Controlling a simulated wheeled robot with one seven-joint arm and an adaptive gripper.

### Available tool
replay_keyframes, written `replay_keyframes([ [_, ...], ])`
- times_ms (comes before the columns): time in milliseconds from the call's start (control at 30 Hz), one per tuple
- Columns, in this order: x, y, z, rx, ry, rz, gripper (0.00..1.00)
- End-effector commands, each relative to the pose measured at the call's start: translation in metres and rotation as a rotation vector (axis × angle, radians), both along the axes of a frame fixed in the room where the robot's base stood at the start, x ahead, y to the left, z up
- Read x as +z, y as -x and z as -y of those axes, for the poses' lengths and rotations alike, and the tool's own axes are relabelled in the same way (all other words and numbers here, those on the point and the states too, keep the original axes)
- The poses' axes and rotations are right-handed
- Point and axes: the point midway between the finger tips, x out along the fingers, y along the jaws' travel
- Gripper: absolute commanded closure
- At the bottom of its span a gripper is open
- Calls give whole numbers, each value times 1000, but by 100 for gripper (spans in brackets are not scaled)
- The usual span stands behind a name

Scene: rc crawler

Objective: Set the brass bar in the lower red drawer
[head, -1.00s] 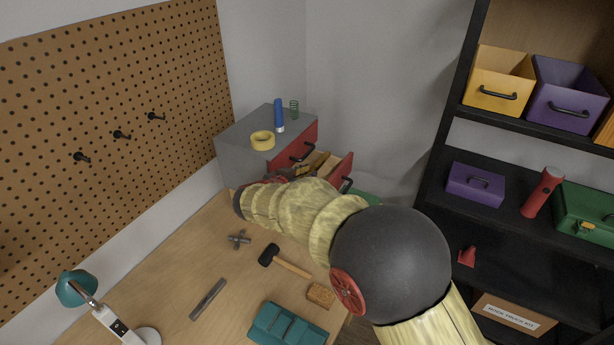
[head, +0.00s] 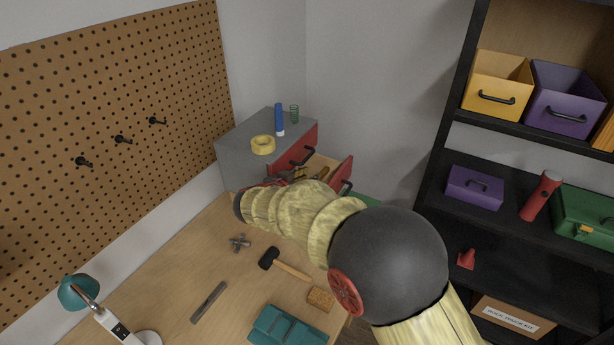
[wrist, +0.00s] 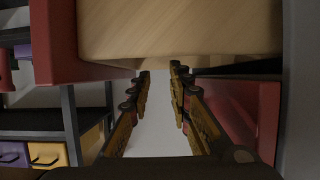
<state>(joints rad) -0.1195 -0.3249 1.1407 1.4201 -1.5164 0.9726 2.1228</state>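The lower red drawer (head: 346,171) of the grey cabinet stands pulled out, its pale wood interior showing. In the wrist view its red walls and wood panel (wrist: 180,30) are close around my gripper (wrist: 160,77). My gripper's brown and black fingers stand apart, with an empty gap between them. In the head view my gripper (head: 305,174) is at the open drawer, partly hidden by my arm. I cannot make out the brass bar for certain; a small brownish shape at the drawer could be a finger or the bar.
The upper red drawer (head: 296,150) is above. Tape (head: 263,145), a blue tube (head: 279,118) and a green spring (head: 294,113) stand on the cabinet (head: 235,160). A hammer (head: 290,267), grey bar (head: 208,300), and teal case (head: 287,326) lie on the bench. Shelves stand right.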

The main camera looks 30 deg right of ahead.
Motion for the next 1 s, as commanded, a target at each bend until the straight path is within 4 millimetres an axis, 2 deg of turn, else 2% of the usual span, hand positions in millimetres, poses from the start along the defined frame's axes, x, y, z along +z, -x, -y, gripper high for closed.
replay_keyframes([
  [100,11,0,0,-1,0,-2,80],
  [400,33,34,-54,6,0,2,80],
  [633,47,53,-82,3,1,1,80],
  [833,53,63,-91,0,-3,-7,80],
  [933,58,73,-85,-5,-13,-53,80],
  [1000,62,87,-78,-6,-30,-115,80],
])
